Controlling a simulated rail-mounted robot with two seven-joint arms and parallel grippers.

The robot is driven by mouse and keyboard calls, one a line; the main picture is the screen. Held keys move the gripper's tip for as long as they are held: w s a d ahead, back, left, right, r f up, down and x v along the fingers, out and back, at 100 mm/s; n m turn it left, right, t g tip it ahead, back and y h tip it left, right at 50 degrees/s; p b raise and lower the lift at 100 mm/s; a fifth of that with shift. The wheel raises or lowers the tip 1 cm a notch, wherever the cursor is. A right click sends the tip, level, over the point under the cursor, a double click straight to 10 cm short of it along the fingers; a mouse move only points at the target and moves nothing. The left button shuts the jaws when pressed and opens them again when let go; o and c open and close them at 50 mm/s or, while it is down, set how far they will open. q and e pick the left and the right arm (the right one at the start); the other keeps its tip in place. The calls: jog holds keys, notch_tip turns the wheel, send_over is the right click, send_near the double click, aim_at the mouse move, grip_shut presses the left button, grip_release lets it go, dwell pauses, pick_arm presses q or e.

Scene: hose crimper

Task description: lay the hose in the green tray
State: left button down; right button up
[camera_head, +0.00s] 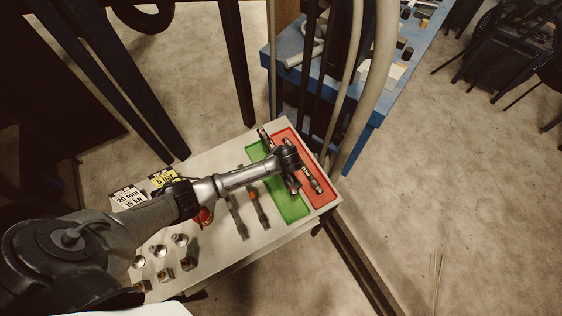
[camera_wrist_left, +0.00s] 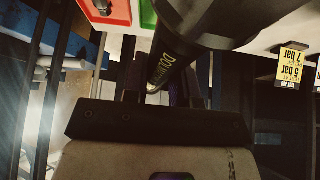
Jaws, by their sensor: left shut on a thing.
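My left gripper (camera_head: 288,157) is above the border of the green tray (camera_head: 290,207) and the red tray (camera_head: 322,199). In the left wrist view its fingers (camera_wrist_left: 161,84) are shut on a black hose (camera_wrist_left: 178,52) with pale lettering. In the head view a dark hose end with metal (camera_head: 265,139) shows beyond the gripper, and a metal end shows on the near side. The gripper hides the middle. I cannot tell whether the hose touches the tray. My right gripper is not in view.
The pale table (camera_head: 220,247) holds two tools beside the green tray, several metal fittings (camera_head: 180,240) and a yellow "5 bar" sign (camera_head: 163,177). Another piece with a metal end (camera_head: 312,180) lies in the red tray. Dark posts and thick hanging hoses (camera_head: 372,85) stand behind, near a blue bench (camera_head: 368,131).

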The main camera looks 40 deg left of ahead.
pick_arm(q)
jog(key=shift+s+a+f+n, duration=0.15)
jog(key=shift+s+n, duration=0.15)
jog(key=shift+s, duration=0.1)
jog(key=shift+w+f+b, duration=0.15)
jog(key=shift+f+b, duration=0.05)
jog(key=shift+b, duration=0.1)
jog(key=b, duration=1.2)
send_over(276, 181)
notch_tip(276, 181, down, 11)
jog(key=shift+w+r, duration=0.15)
jog(key=shift+f+b, duration=0.9)
jog(key=shift+f, duration=1.3)
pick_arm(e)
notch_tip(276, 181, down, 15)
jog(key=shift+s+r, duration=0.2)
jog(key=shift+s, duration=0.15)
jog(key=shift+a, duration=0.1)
pick_arm(q)
jog(key=c, duration=0.8)
grip_release()
jog(key=shift+c, duration=0.2)
jog(key=p+v, duration=0.1)
jog(key=v, duration=1.2)
jog(key=shift+d+r, duration=0.2)
jog(key=shift+r, duration=0.15)
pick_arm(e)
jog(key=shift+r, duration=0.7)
pick_arm(q)
jog(key=shift+w, duration=0.15)
